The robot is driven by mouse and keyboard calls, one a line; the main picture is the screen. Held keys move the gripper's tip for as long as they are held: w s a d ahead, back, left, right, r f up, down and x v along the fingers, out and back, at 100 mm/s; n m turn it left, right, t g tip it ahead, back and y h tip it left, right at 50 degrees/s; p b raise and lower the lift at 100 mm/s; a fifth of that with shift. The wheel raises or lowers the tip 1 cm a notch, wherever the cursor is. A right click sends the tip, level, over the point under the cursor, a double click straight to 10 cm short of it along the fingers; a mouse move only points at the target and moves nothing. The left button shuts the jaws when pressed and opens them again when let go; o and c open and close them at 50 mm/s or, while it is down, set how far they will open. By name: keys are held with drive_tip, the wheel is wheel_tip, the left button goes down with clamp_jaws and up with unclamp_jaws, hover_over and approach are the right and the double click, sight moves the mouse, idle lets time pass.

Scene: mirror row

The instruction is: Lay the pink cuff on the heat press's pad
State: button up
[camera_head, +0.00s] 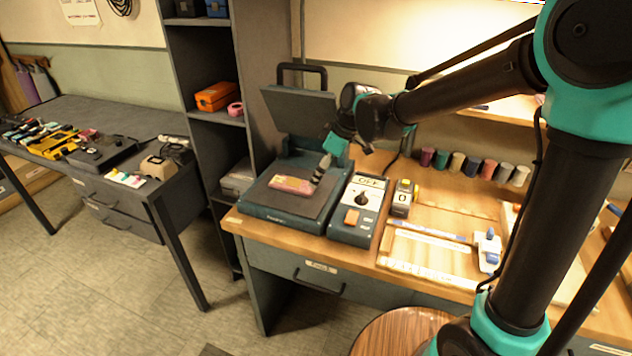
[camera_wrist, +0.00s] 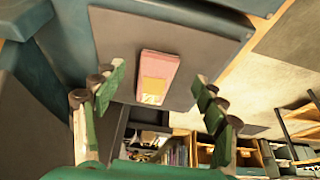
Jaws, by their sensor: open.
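The pink cuff (camera_head: 292,185) lies flat on the dark pad (camera_head: 282,204) of the heat press (camera_head: 283,221). In the wrist view the cuff (camera_wrist: 160,67) has a yellowish patch at its near end, and bare pad (camera_wrist: 115,35) shows beside it. The press's upper plate (camera_head: 298,108) is raised. My gripper (camera_head: 319,175) is at the right end of the cuff, over the pad. In the wrist view my gripper (camera_wrist: 158,78) is open, its fingers spread either side of the cuff and apart from it.
A yellow-and-black device (camera_head: 403,197) and several coloured spools (camera_head: 473,164) are farther right. A shelf unit (camera_head: 216,130) with an orange box stands to the left.

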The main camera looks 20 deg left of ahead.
drive_tip(key=v, duration=0.7)
drive_tip(key=shift+r, duration=0.2)
